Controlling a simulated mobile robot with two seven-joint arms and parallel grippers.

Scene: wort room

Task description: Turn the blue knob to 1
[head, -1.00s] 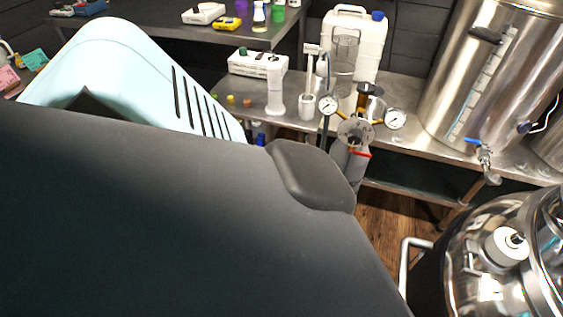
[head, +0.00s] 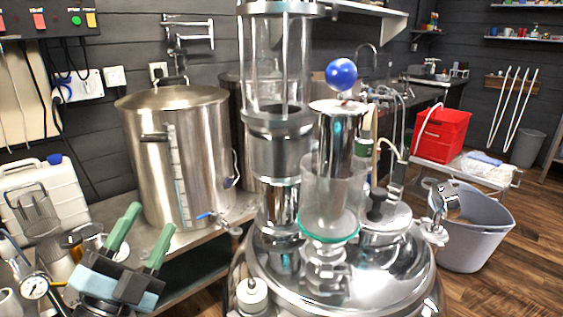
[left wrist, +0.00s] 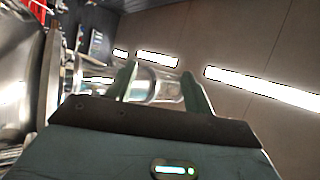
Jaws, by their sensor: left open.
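The blue knob cannot be made out there. My right gripper is not in view.
A tall glass column (head: 278,60) rises just left of the knob. A glass vessel (head: 333,195) stands below it. A large steel pot (head: 185,190) stands on the bench behind my left gripper. A grey bucket (head: 475,235) stands on the floor at right.

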